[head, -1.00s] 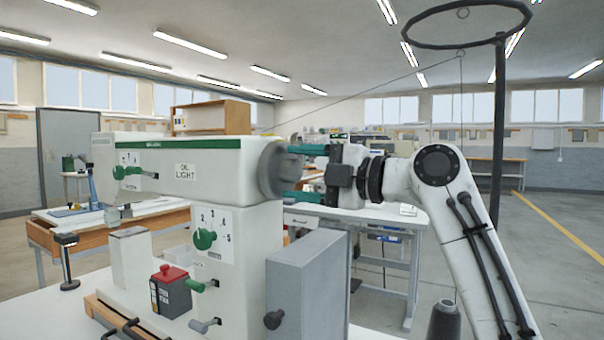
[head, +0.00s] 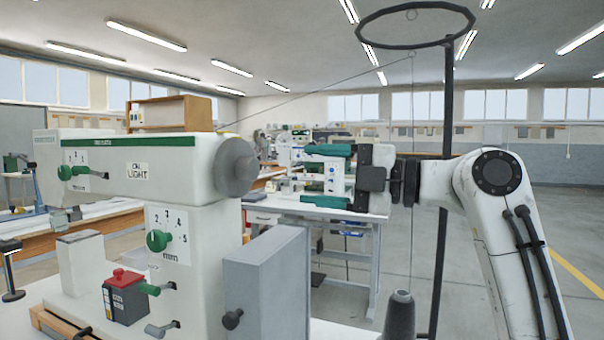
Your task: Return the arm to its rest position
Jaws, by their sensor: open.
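My gripper (head: 322,177) is in the middle of the head view, at the end of my white arm, which comes in from the right. Its two green fingers point left, one above the other, with a wide gap between them. The gripper is open and nothing shows between the fingers. It is to the right of the press's round grey handwheel (head: 237,166), apart from it in the picture.
A grey box (head: 268,285) stands at the press's right side. A small black box with a red top (head: 125,297) sits at its base. A dark pole with a ring (head: 446,180) and a thread cone (head: 399,315) stand near my arm. A white table with machines (head: 300,208) is behind.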

